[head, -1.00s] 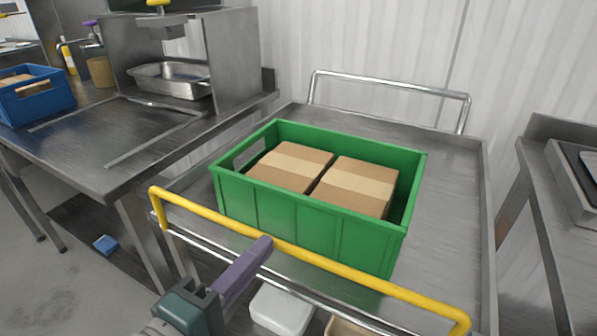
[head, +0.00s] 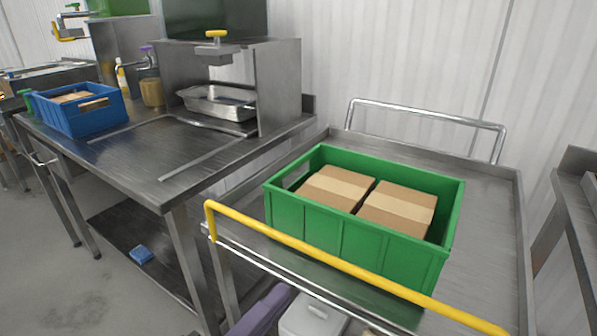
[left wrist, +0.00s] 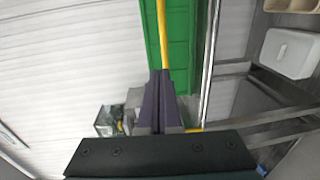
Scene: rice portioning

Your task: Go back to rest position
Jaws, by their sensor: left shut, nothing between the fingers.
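My left gripper (head: 262,308) shows at the bottom edge of the head view, its purple fingers in front of the trolley's yellow handle side. In the left wrist view its two purple fingers (left wrist: 160,85) are together, shut with nothing between them. They overlap the yellow handle bar (left wrist: 159,30) in that picture; I cannot tell whether they touch it. The green crate (head: 350,246) stands on the steel trolley with two taped cardboard boxes (head: 338,187) inside. My right gripper is not in view.
The yellow handle (head: 340,262) runs along the trolley's near side. A white lidded container (head: 312,318) sits below it. At left, a steel table (head: 150,165) holds a blue crate (head: 83,118) and a metal tray (head: 218,103). A blue item (head: 141,255) lies on its lower shelf.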

